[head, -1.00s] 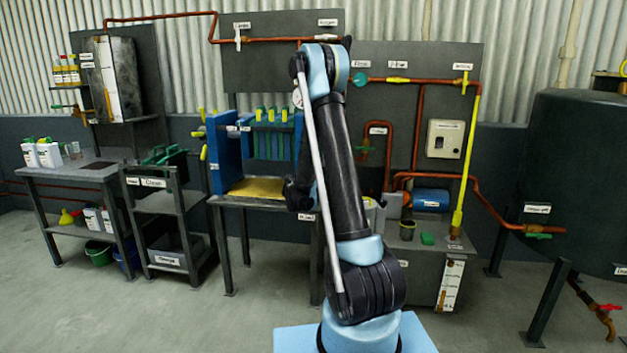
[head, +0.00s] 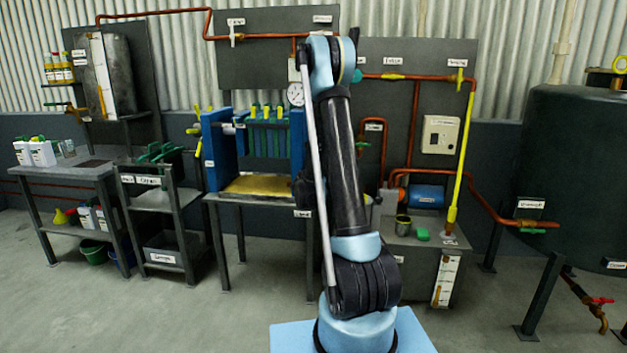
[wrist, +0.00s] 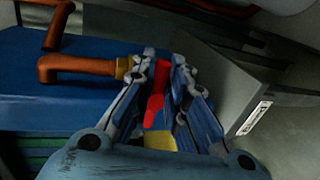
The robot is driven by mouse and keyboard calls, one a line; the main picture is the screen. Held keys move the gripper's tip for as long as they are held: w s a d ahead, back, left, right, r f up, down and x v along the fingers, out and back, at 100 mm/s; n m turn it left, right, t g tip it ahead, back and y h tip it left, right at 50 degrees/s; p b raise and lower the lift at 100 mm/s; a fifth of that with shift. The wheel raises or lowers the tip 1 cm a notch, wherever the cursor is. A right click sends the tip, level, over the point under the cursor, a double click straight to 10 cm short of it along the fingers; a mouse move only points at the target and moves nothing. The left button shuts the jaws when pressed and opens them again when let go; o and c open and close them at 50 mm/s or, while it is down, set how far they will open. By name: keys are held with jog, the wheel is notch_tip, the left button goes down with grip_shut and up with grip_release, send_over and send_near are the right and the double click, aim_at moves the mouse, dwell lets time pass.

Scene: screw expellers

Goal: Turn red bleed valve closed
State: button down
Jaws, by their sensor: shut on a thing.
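In the wrist view, the red handle (wrist: 156,95) of the bleed valve stands between the two fingers of my gripper (wrist: 168,80). The fingers are closed around it, with its lower end showing between them. A copper pipe with a brass fitting (wrist: 122,68) reaches in from the left, right beside the fingers. Whether the handle lies along or across the pipe is hard to tell. In the head view my own arm hides the gripper and this valve.
The blue press (head: 222,150) stands behind and left of my arm, with a pressure gauge (head: 296,94) above. In the wrist view a grey labelled box (wrist: 245,105) is close on the right. Another red handle (head: 602,300) is on the dark tank's low pipe. The front floor is clear.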

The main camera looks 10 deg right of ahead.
jog(key=shift+a+f, duration=0.1)
dwell(0.5)
jog(key=c, duration=1.6)
grip_release()
jog(key=shift+w+f, duration=0.1)
jog(key=v, duration=1.2)
